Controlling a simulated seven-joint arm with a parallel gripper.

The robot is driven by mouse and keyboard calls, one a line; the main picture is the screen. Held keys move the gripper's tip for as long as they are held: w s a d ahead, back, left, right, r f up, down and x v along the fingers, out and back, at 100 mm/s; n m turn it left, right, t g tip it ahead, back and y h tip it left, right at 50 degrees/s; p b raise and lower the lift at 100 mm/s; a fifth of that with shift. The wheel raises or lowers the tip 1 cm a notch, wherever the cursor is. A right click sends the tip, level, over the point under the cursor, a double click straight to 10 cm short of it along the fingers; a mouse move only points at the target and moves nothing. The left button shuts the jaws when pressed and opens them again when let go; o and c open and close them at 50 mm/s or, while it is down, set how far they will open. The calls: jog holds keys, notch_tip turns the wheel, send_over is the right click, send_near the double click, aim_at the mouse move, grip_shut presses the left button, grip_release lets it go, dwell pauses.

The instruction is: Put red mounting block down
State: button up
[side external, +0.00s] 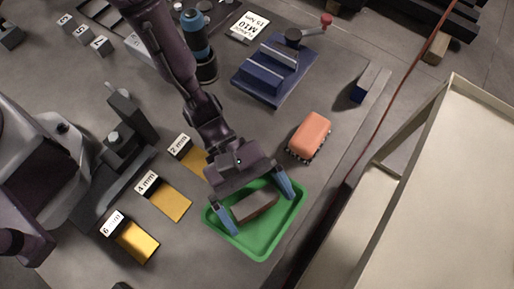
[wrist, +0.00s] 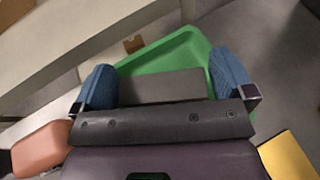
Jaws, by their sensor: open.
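My gripper (side external: 260,213) is open, with its two blue fingers reaching down over the green tray (side external: 262,247). A grey-brown block (side external: 256,204) lies in the tray between the fingers. In the wrist view the block (wrist: 162,86) looks plain grey, with a gap to the right finger; contact on the left is unclear. The tray (wrist: 178,52) shows behind it. My gripper body hides part of the block. No clearly red block is in the tray. An orange-red block-like object (side external: 312,134) with a dark toothed lower edge sits outside, above right of the tray.
Yellow plates (side external: 169,200) with thickness labels lie left of the tray. A blue fixture (side external: 276,70) with a red-knobbed lever stands at the back. A small blue-ended block (side external: 370,84) is at the right. A pale-walled structure (side external: 440,190) borders the table's right side.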

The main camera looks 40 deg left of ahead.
jog(key=v, duration=1.2)
jog(key=shift+w+r, duration=0.1)
jog(key=shift+r, duration=0.05)
jog(key=w+a+r+m+y, duration=0.1)
jog(key=a+r+m+y, duration=0.1)
jog(key=a+r+m, duration=0.45)
jog(key=s+a+r+m+t+y, duration=0.2)
jog(key=a+r+t+y, duration=0.3)
jog(key=a+r, duration=0.5)
jog(key=s+a+r+m+t+y, duration=0.3)
jog(key=a+r+m+t+y, duration=0.2)
jog(key=a+r, duration=0.5)
jog(key=a, duration=0.2)
jog(key=shift+s+a+r+t, duration=0.2)
jog(key=shift+a+r+t, duration=0.1)
jog(key=shift+r, duration=0.1)
